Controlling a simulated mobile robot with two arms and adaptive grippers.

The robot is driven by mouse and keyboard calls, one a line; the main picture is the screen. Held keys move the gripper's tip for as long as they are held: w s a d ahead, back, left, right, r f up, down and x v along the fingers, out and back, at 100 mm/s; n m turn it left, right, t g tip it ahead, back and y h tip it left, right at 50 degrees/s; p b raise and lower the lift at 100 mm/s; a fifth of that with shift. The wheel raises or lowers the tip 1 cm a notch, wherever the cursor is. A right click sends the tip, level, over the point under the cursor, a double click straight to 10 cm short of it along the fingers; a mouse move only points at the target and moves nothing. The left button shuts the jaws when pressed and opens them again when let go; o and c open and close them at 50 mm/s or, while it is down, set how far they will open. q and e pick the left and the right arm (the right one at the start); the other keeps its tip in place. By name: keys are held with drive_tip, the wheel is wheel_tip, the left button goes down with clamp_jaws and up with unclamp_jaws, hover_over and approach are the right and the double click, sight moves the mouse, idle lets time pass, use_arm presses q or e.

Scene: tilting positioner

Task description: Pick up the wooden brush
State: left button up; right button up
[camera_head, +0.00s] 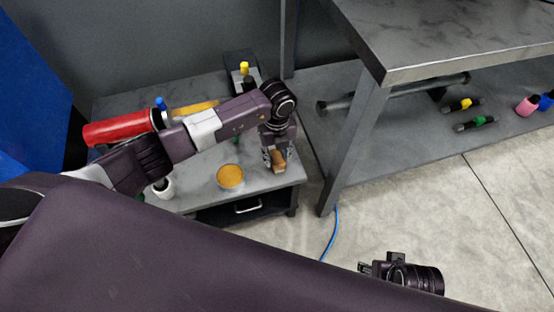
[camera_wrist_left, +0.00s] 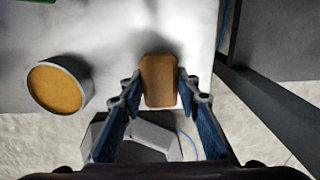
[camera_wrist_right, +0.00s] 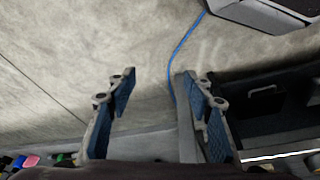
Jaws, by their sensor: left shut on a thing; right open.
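The wooden brush (camera_head: 279,160) is a small brown block at the right front end of the low grey cabinet top. My left gripper (camera_head: 271,157) reaches down over it and is shut on it. In the left wrist view the brush (camera_wrist_left: 159,80) lies between the two blue-padded fingers, one on each side. I cannot tell whether the brush still touches the cabinet top. My right gripper (camera_wrist_right: 158,80) is open and empty over the floor. In the head view it shows at the lower right, partly hidden by my own body.
A round tin with an orange-brown top (camera_head: 230,177) stands left of the brush. A grey table (camera_head: 440,50) with a lower shelf stands at the right. A blue cable (camera_head: 330,232) lies on the floor.

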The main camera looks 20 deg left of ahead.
sight(277, 156)
use_arm(q)
drive_tip(key=shift+r, duration=0.1)
drive_tip(key=shift+c, duration=0.4)
drive_tip(key=shift+r, duration=0.25)
wheel_tip(277, 156, up, 7)
drive_tip(key=shift+w+f+p, duration=0.15)
drive_tip(key=shift+f+p, duration=0.05)
drive_tip(key=shift+p, duration=0.65)
wheel_tip(277, 156, up, 13)
drive_tip(key=p, duration=0.1)
drive_tip(key=shift+f+p, duration=0.15)
drive_tip(key=shift+p, duration=0.2)
use_arm(e)
drive_tip(key=s+f, duration=0.3)
drive_tip(key=f, duration=0.8)
drive_tip(key=shift+f+g, duration=0.2)
drive_tip(key=shift+g, duration=0.1)
drive_tip(key=shift+s+d, duration=0.1)
use_arm(q)
drive_tip(key=o, duration=0.5)
drive_tip(key=c, duration=0.3)
drive_tip(key=shift+c, duration=0.2)
